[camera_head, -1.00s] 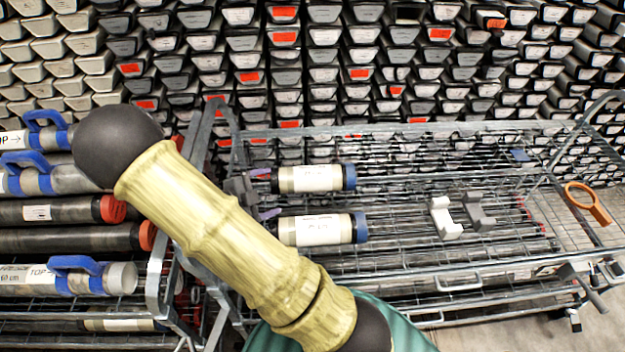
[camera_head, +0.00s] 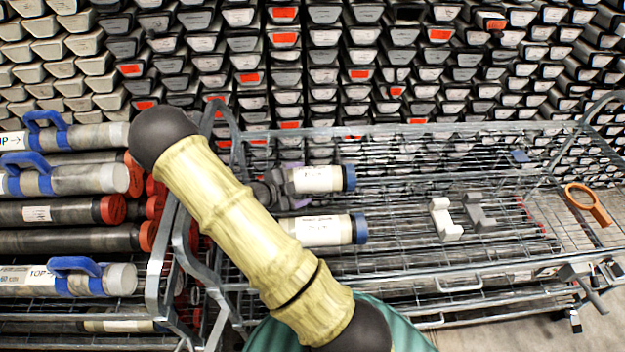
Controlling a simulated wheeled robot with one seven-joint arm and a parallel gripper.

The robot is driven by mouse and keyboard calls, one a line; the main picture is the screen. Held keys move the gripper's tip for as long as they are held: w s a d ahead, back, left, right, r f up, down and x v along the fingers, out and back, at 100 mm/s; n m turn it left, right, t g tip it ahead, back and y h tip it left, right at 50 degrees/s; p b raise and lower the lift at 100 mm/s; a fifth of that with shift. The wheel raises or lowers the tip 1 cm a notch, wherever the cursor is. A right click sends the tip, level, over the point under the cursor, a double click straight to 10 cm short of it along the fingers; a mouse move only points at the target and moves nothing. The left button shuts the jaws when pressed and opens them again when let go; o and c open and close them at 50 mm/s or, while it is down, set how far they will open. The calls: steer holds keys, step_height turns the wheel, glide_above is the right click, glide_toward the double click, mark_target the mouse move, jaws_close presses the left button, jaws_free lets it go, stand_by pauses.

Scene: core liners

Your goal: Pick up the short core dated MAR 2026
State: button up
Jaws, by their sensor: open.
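Two short cores lie on the wire cart, each a clear tube with a white label and a blue cap at its right end. The upper core (camera_head: 320,179) is farther back, and the lower core (camera_head: 328,230) is nearer. The label print is too small to read, so I cannot tell which is dated MAR 2026. My gripper (camera_head: 294,189), greyish and partly hidden behind my arm, is open at the left end of the upper core. One finger overlaps that end in the picture; the other shows between the two cores. I cannot tell whether they touch.
White and grey cradle blocks (camera_head: 446,219) stand on the cart's right half, with bare wire around them. Long tubes with blue handles (camera_head: 75,266) lie on the left rack. Stacked core trays fill the back.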

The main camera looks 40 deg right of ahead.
mark_target(305, 181)
steer(key=x, duration=0.5)
steer(key=shift+d+f+p, duration=0.1)
steer(key=shift+p, duration=0.2)
steer(key=shift+c, duration=0.3)
steer(key=c, duration=1.4)
steer(key=shift+c, duration=1.1)
steer(key=shift+r, duration=0.2)
step_height(305, 181, up, 10)
steer(key=shift+f, duration=0.1)
